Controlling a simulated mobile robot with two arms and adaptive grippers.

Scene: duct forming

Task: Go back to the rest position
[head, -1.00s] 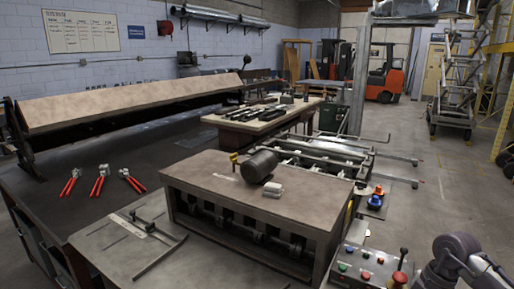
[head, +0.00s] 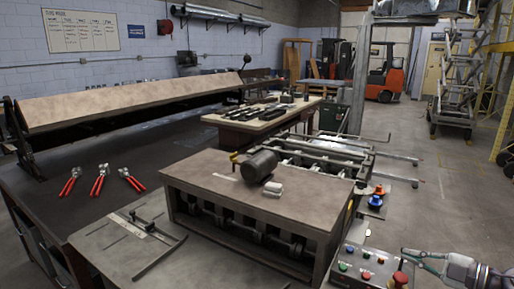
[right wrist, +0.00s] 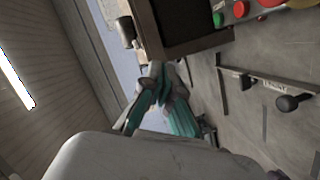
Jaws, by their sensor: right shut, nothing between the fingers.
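My right gripper (head: 408,253) shows at the lower right of the head view, with its fingers pointing left over the right end of the control panel (head: 352,276). It is shut and empty. In the right wrist view its teal fingers (right wrist: 150,100) show at mid-picture, apart from the panel buttons, with part of the pale gripper body below. I cannot tell from the head view whether the fingertips touch the lever on the panel, which they overlap. My left gripper is not in view.
The panel has a red knob (head: 400,278) and coloured buttons. A machine with a brown top (head: 225,195) stands left of it. Red-handled pliers (head: 100,181) lie on the dark bench (head: 60,215). The floor (head: 450,200) at the right is open.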

